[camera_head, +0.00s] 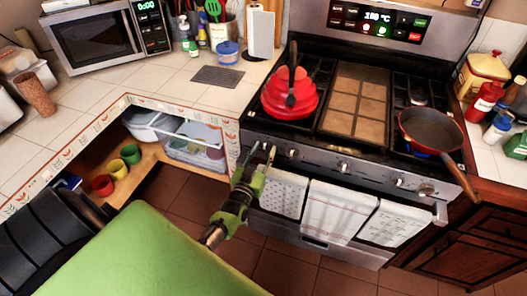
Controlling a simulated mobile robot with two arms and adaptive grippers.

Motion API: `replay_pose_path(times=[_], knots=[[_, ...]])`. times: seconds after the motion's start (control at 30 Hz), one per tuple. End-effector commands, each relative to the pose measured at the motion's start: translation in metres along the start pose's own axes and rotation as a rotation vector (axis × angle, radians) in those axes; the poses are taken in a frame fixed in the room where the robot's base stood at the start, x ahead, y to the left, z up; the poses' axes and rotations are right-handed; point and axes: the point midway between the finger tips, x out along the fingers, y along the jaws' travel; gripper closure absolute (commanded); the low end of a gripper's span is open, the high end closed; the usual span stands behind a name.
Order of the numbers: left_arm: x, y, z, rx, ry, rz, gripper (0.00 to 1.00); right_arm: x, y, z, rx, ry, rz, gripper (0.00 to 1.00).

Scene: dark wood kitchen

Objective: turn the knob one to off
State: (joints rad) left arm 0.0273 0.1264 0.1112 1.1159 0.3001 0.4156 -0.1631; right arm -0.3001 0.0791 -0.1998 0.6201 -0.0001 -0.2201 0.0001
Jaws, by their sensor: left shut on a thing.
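The stove (320,158) stands at the right with a row of knobs along its front panel. My left gripper (263,152) is at the left end of this panel, shut on what seems to be the leftmost knob, which its fingers mostly hide. Other knobs show to the right: one close beside the gripper (292,153), one near the middle (344,166) and more toward the right end (399,181). I cannot read the knob's setting. My right gripper is not in view.
A red kettle (290,98) stands on the left burners and a frying pan (431,131) on the right, with blue flame beneath the pan. Towels (335,211) hang on the oven handle below the knobs. The tiled counter (180,92) adjoins the stove's left side.

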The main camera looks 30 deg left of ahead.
Motion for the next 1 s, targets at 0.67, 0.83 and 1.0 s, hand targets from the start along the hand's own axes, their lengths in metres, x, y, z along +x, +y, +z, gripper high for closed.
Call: replay_pose_path(times=[0.67,0.83,1.0], knots=[[0.0,0.0,0.001,0.005,-0.002,0.0,0.51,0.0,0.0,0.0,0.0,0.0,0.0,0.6],[-0.003,0.0,0.001,0.005,-0.002,0.0,0.51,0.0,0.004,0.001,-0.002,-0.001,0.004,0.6],[-0.025,0.0,0.002,0.004,-0.004,0.0,0.51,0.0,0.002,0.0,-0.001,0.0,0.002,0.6]])
